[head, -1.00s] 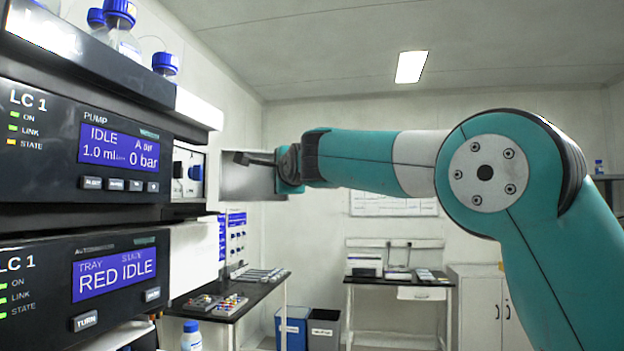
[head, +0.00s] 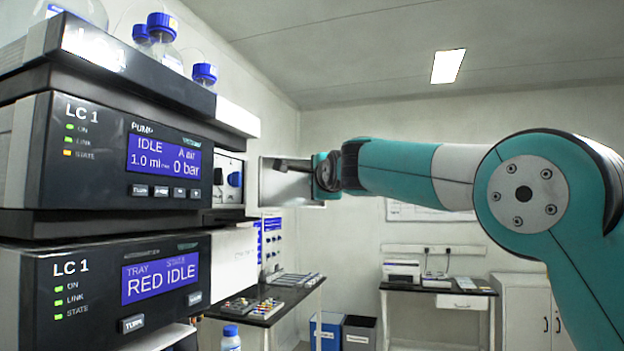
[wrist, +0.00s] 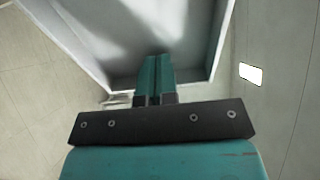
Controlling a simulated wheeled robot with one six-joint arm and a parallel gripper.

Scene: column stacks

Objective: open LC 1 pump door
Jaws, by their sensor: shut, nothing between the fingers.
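The LC 1 pump module (head: 125,155) is on the left in the head view, its display reading IDLE and 0 bar. Its grey pump door (head: 290,190) stands swung out at the right end, and the compartment (head: 228,180) with a blue-and-white fitting is uncovered. My gripper (head: 279,163) is in front of the door's inner side, pointing left. In the wrist view the door (wrist: 110,50) shows as a shallow tray-like panel with raised edges. My gripper's fingers (wrist: 158,65) are together, empty, over that panel; I cannot tell whether they touch it.
The autosampler module (head: 110,290) sits below the pump, and blue-capped bottles (head: 163,40) stand on top. A bench (head: 265,305) with racks is behind. Blue and dark bins (head: 328,330) and a rear desk (head: 435,285) are further back.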

